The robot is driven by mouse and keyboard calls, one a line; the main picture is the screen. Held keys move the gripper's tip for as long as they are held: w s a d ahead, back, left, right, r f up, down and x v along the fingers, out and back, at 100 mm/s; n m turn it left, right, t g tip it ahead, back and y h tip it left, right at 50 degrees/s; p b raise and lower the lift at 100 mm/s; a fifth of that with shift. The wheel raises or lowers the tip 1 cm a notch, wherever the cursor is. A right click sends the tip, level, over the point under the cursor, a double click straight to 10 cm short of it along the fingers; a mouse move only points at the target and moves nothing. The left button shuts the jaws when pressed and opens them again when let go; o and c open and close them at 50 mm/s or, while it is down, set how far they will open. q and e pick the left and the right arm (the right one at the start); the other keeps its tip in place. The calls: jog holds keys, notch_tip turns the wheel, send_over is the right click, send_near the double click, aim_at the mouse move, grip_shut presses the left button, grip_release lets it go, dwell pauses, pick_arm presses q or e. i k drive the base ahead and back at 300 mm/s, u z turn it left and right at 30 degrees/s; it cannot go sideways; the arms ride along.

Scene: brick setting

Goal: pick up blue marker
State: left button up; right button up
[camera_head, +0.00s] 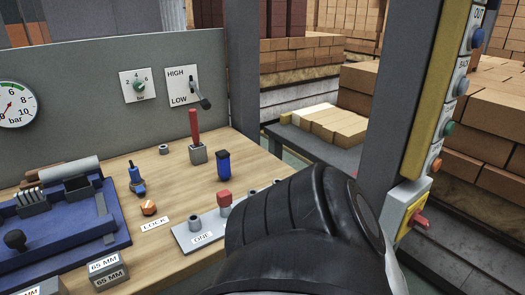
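Two small blue things stand on the wooden table, and I cannot tell for sure which is the blue marker. The other is a slimmer blue piece (136,178) with a narrow tip, further left beside the blue fixture. Neither is held. A large black rounded part of my arm fills the lower middle and covers the table's front right corner. Neither of my grippers shows.
A grey block with a red stick (194,128) stands behind the blue pieces. A grey panel (80,75) backs the table; a button post (430,110) stands right.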

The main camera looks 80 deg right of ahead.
aim_at(222, 156)
jog(key=z, duration=2.5)
